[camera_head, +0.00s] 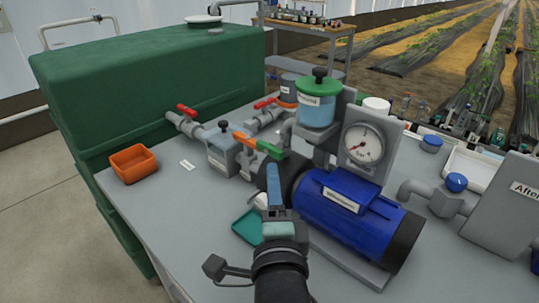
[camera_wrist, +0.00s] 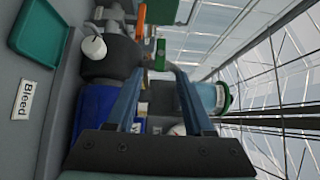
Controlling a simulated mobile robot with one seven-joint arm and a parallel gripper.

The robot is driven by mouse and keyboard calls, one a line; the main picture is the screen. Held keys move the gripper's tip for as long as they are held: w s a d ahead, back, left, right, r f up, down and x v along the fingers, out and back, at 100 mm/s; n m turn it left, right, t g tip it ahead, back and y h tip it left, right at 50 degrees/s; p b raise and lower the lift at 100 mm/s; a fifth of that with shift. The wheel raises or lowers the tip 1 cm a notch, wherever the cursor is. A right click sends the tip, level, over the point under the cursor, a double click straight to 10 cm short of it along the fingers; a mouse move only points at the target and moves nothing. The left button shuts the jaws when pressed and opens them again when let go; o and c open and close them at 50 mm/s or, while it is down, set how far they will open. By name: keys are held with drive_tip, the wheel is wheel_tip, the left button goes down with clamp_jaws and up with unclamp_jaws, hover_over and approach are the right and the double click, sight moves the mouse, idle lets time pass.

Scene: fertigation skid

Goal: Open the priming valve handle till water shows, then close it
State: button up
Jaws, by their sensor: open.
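No label naming the priming valve is readable. An orange lever (camera_head: 243,138) and a green lever (camera_head: 268,149) sit close together behind the pump's dark front end. Both show in the wrist view, the orange lever (camera_wrist: 141,20) at the top and the green lever (camera_wrist: 160,54) below it. My gripper (camera_head: 273,168) is open and empty, just short of the green lever in the head view. In the wrist view the green lever lies beyond the gap between my fingertips (camera_wrist: 157,70), seemingly apart from them. No water is visible.
The blue pump motor (camera_head: 343,207) and gauge (camera_head: 362,145) stand right of my gripper. A green-lidded canister (camera_head: 317,105) is behind. A teal tray (camera_wrist: 42,42) lies near the "Bleed" label (camera_wrist: 22,99). Red-handled valves (camera_head: 187,110) adjoin the green tank (camera_head: 150,80). An orange bin (camera_head: 133,163) sits left.

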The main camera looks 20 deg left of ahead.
sight(270, 153)
drive_tip(key=b+x, duration=0.1)
drive_tip(key=x, duration=1)
drive_tip(key=shift+w, duration=0.1)
clamp_jaws()
